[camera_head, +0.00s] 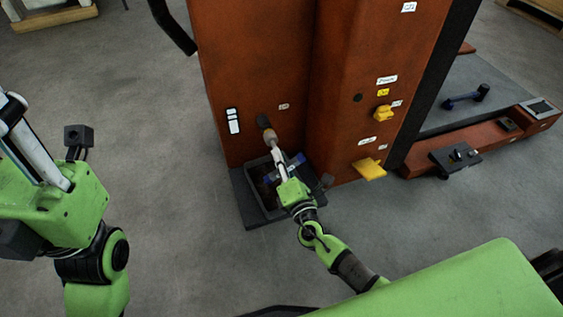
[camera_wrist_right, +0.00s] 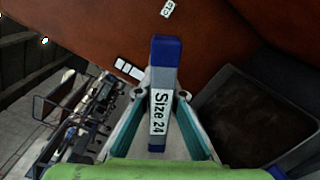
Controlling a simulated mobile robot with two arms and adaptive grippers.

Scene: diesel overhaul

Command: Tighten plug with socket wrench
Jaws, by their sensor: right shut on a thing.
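My right gripper (camera_head: 277,153) is shut on the blue handle of the socket wrench (camera_head: 297,160). In the right wrist view the handle (camera_wrist_right: 165,65) lies between the two fingers (camera_wrist_right: 160,118) and bears a white "Size 24" label. In the head view, a tan cylindrical piece (camera_head: 269,135) shows just beyond the fingertips, close to a dark round part (camera_head: 263,121) on the orange machine face. I cannot tell whether they touch or which is the plug. My left gripper (camera_head: 14,125) is at the left edge, away from the machine, partly cut off.
The orange machine (camera_head: 240,60) stands ahead. A dark open tray (camera_head: 248,212) sits on the floor below my right gripper. Yellow fittings (camera_head: 369,169) stick out of the machine to the right. A dark blue tool (camera_head: 466,97) lies farther right.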

